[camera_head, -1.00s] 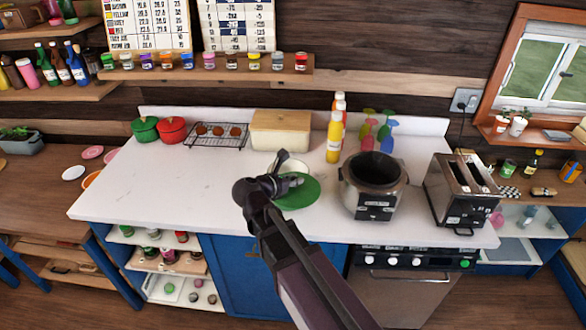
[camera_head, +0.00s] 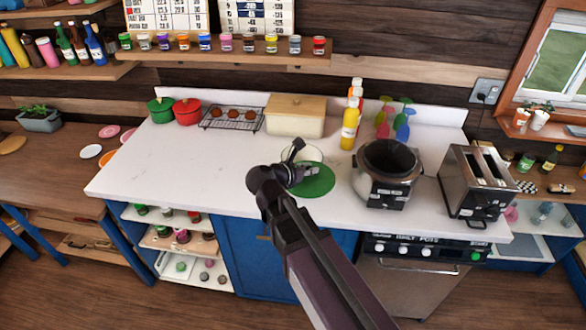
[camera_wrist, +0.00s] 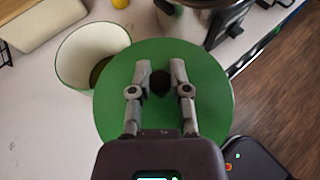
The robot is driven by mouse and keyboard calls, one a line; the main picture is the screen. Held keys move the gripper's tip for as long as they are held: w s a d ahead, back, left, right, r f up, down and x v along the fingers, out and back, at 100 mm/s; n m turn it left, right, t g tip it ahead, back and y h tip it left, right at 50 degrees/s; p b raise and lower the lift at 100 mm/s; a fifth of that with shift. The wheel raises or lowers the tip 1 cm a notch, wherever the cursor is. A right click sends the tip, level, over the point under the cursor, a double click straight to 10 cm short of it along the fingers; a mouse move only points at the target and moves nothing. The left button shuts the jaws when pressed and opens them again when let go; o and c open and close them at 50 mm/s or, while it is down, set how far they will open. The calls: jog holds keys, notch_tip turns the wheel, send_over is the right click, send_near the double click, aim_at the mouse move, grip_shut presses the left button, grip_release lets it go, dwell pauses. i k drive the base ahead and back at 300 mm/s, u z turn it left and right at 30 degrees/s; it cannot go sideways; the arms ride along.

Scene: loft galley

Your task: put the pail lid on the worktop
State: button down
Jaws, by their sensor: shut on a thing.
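The pail lid (camera_wrist: 113,108) is a round green disc with a dark knob (camera_wrist: 159,83). My gripper (camera_wrist: 158,72) is shut on the knob, one finger on each side. In the head view my gripper (camera_head: 305,172) holds the lid (camera_head: 318,184) over the front part of the white worktop (camera_head: 200,180). I cannot tell whether the lid touches the worktop. The open white pail (camera_wrist: 80,55) stands just beside the lid, its side partly hidden by it. In the head view only the pail's upper part (camera_head: 303,152) shows behind my gripper.
A steel cooker pot (camera_head: 385,178) and a toaster (camera_head: 478,178) stand right of the lid. Bottles (camera_head: 350,125), a bread box (camera_head: 295,118), a wire rack (camera_head: 230,120) and two small pots (camera_head: 187,112) line the back. The worktop's left side is clear.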

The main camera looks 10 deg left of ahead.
aim_at(228, 170)
jog(key=z, duration=0.15)
jog(key=k, duration=0.6)
jog(key=u, duration=1.9)
jog(key=i, duration=1.15)
jog(key=u, duration=0.05)
